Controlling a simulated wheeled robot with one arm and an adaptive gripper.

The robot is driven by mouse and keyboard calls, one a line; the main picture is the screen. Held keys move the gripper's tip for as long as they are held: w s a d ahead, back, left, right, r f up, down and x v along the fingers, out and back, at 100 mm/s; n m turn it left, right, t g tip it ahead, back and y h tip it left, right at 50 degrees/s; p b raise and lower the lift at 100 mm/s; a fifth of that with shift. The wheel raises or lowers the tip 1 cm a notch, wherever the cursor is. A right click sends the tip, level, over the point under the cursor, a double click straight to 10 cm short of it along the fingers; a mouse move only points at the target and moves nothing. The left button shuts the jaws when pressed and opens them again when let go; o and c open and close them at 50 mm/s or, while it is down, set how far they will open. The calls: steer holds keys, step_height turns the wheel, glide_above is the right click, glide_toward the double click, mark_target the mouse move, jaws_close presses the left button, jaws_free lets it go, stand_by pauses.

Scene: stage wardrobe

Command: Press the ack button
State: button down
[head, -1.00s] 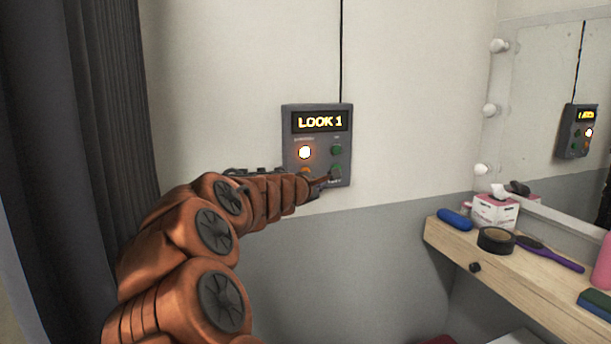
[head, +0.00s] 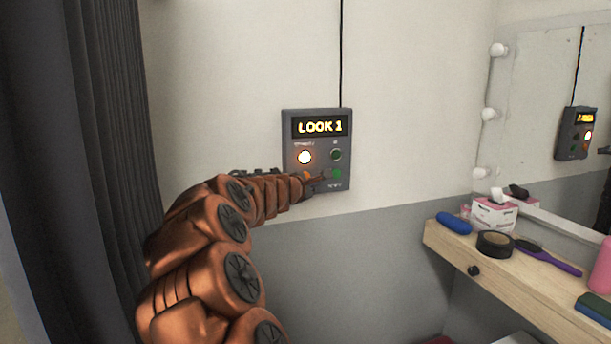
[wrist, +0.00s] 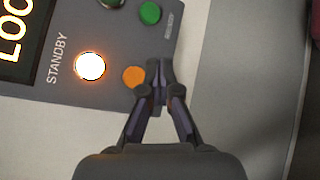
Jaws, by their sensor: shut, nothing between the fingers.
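A grey cue box (head: 317,112) hangs on the wall, its display reading LOOK 1. Its lit white button (head: 305,157) is labelled STANDBY in the wrist view (wrist: 90,66). An orange button (wrist: 133,76) sits below it, partly covered by my arm in the head view. Two green buttons are in the right column, an upper one (head: 336,155) and a lower one (head: 336,174). I cannot read which label says ack. My gripper (wrist: 158,72) is shut and empty, its tips beside the orange button in the wrist view; contact cannot be told.
A wooden shelf (head: 505,273) at right holds a tissue box (head: 494,212), black tape roll (head: 495,243), purple brush (head: 550,257) and blue case (head: 454,222). A mirror (head: 545,110) reflects the box. A dark curtain (head: 105,150) hangs at left.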

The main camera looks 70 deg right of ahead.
steer(key=shift+w+d+p, duration=0.65)
steer(key=shift+w+d, duration=0.75)
steer(key=shift+d, duration=0.15)
steer(key=shift+w+d, duration=0.6)
stand_by(1.4)
steer(key=shift+s, duration=0.1)
steer(key=shift+s+a+b, duration=0.35)
steer(key=shift+s+a, duration=0.15)
steer(key=shift+a, duration=0.1)
stand_by(0.3)
steer(key=s+a+b, duration=0.1)
steer(key=a, duration=0.1)
steer(key=s+a+b, duration=0.1)
steer(key=s, duration=0.1)
steer(key=shift+s+a, duration=0.2)
steer(key=shift+a, duration=0.2)
stand_by(0.8)
